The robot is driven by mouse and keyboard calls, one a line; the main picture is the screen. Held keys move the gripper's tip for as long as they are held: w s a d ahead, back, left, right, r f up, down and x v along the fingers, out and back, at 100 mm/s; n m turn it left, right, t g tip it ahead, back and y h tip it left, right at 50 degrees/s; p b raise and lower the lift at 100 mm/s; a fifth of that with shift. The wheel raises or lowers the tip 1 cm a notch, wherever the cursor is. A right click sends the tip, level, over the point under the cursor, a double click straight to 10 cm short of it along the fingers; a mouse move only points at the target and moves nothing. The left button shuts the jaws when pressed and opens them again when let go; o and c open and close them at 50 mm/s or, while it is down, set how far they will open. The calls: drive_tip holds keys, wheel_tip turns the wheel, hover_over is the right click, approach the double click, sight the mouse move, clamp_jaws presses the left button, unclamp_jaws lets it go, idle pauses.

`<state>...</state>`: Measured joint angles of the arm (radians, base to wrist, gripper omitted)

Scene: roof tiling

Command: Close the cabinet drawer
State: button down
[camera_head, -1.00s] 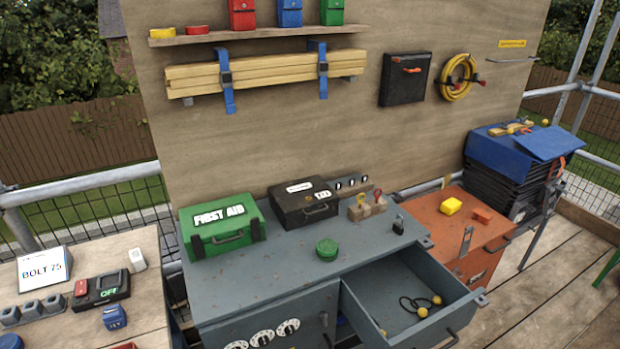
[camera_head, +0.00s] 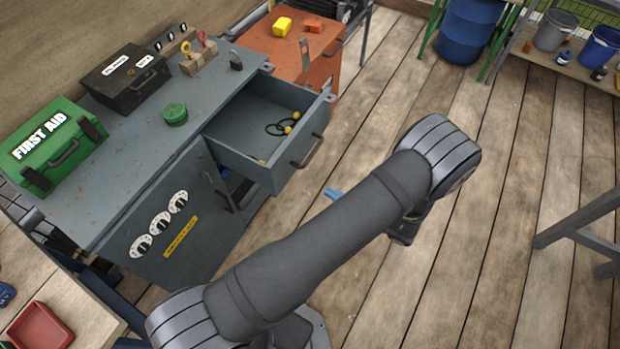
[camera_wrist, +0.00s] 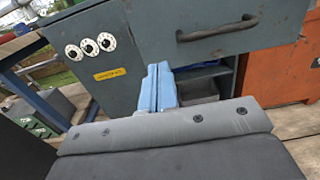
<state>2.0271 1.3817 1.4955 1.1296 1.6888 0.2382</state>
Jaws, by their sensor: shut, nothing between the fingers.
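The grey cabinet's drawer (camera_head: 268,135) is pulled well out at the cabinet's right end in the head view. Inside lie black bands and several small yellow balls. Its front has a dark bar handle (camera_head: 307,152). In the wrist view the drawer front (camera_wrist: 165,38) and its handle (camera_wrist: 217,29) fill the top. My gripper's blue fingers (camera_wrist: 158,88) are together with nothing between them, in front of and below the drawer front, apart from the handle. In the head view my gripper (camera_head: 333,193) shows only as a blue tip beyond my forearm, outward from the drawer.
A green first-aid box (camera_head: 50,145), a black case (camera_head: 125,78) and a round green tin (camera_head: 175,113) stand on the cabinet top (camera_head: 140,135). An orange cabinet (camera_head: 283,48) stands behind the drawer. The plank floor (camera_head: 370,100) beyond the drawer front is clear.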

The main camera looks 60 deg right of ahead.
sight(284, 169)
drive_tip(key=w, duration=1.3)
drive_tip(key=shift+w, duration=0.25)
drive_tip(key=shift+w, duration=0.1)
drive_tip(key=w, duration=2.2)
drive_tip(key=shift+w, duration=0.25)
drive_tip(key=shift+w+r, duration=0.1)
drive_tip(key=shift+w, duration=0.45)
drive_tip(key=shift+d, duration=0.1)
drive_tip(key=shift+s, duration=0.55)
drive_tip(key=s, duration=1.3)
drive_tip(key=shift+s, duration=0.3)
drive_tip(key=shift+w, duration=0.1)
